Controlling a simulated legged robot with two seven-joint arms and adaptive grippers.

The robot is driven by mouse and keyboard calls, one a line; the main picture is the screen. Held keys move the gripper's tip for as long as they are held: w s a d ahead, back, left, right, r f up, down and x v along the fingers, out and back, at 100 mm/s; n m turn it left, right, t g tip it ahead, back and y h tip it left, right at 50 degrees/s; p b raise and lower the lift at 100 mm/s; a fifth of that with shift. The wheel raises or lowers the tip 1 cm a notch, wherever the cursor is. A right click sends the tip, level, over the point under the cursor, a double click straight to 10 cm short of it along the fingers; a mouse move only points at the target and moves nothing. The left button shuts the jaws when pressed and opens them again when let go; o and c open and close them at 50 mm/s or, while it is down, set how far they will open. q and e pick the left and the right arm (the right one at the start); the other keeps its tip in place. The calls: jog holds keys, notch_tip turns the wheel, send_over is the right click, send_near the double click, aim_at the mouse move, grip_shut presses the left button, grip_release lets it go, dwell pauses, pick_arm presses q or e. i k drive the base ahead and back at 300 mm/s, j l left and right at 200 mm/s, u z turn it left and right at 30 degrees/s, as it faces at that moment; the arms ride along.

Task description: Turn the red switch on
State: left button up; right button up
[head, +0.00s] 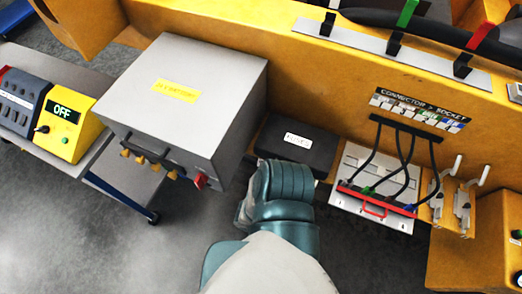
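The red switch (200,180) is a small red knob at the lower right of the front face of a grey box (210,75) with a yellow label. Its setting is too small to tell. One of my arms, with teal and white links, rises from the bottom middle, to the right of and below the switch. It appears apart from the switch. I cannot tell which arm it is. No gripper fingers can be made out; they may be hidden behind the arm. The other arm is out of view.
A yellow unit (68,125) reading OFF stands on the grey bench at left. The grey box also carries a dark handle and yellow knobs. Right of it are a black labelled case (296,143), a cabled connector panel (372,190) and metal levers (460,200) on the yellow structure.

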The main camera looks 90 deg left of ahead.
aim_at(201, 179)
jog(key=u, duration=4)
